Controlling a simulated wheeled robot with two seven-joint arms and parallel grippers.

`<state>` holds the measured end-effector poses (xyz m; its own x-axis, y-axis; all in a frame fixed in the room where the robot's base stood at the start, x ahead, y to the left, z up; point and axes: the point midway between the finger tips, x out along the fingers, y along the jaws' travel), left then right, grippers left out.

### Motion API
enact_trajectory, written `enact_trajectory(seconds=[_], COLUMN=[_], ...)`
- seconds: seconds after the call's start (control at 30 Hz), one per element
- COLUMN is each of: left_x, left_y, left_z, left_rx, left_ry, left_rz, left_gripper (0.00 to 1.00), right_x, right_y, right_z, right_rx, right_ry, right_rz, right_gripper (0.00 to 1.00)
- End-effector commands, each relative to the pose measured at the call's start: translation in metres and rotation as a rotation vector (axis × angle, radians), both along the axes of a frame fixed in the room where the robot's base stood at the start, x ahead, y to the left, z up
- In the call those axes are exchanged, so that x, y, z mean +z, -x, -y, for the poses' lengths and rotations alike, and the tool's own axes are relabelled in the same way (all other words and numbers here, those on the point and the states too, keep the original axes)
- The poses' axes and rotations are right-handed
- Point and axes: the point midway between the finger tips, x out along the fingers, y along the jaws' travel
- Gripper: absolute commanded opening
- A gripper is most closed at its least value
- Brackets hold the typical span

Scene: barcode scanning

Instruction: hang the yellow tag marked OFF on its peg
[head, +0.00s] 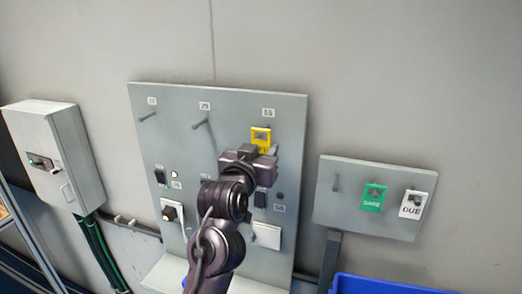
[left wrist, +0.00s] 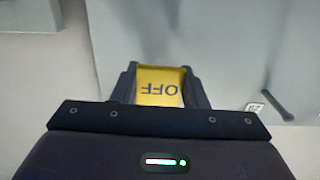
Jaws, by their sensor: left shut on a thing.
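The yellow tag (head: 261,136) is in front of the upper right of the large grey board (head: 228,100), just below a small printed label (head: 268,112). In the left wrist view the tag (left wrist: 158,86) reads OFF upside down. My left gripper (head: 259,150) is shut on its lower part, with one finger on each side. Any peg directly behind the tag is hidden, so I cannot tell whether the tag is around one. Two bare pegs, the left one (head: 148,117) and the middle one (head: 203,124), stick out along the board's top. My right gripper is out of view.
A smaller board (head: 325,215) at right has a bare peg (head: 336,183), a green SAFE tag (head: 374,198) and a white DUE tag (head: 412,204). Switches sit low on the large board, partly behind my arm. A grey box (head: 75,150) is at left, a blue bin (head: 385,286) below right.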

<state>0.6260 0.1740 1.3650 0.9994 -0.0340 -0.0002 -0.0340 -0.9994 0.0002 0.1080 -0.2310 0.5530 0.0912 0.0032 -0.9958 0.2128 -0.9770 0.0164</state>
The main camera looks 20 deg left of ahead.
Motion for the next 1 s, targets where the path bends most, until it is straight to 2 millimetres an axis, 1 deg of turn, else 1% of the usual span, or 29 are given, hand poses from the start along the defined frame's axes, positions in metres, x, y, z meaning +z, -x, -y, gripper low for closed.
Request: enact_trajectory(seconds=[0.13,0.57,1.0], left_x=[0.001,0.000,0.000], left_y=[0.000,0.001,0.016], left_z=[0.000,0.000,0.000], left_rx=[0.000,0.000,-0.001], left_ry=[-0.001,0.000,-0.001], left_rz=[0.000,0.000,-0.001], left_gripper=[0.16,0.16,0.16], right_x=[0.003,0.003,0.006], right_y=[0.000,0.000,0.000], right_z=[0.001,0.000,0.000], right_rx=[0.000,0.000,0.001], right_ry=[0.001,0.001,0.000], right_rz=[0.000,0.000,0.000], right_gripper=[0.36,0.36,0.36])
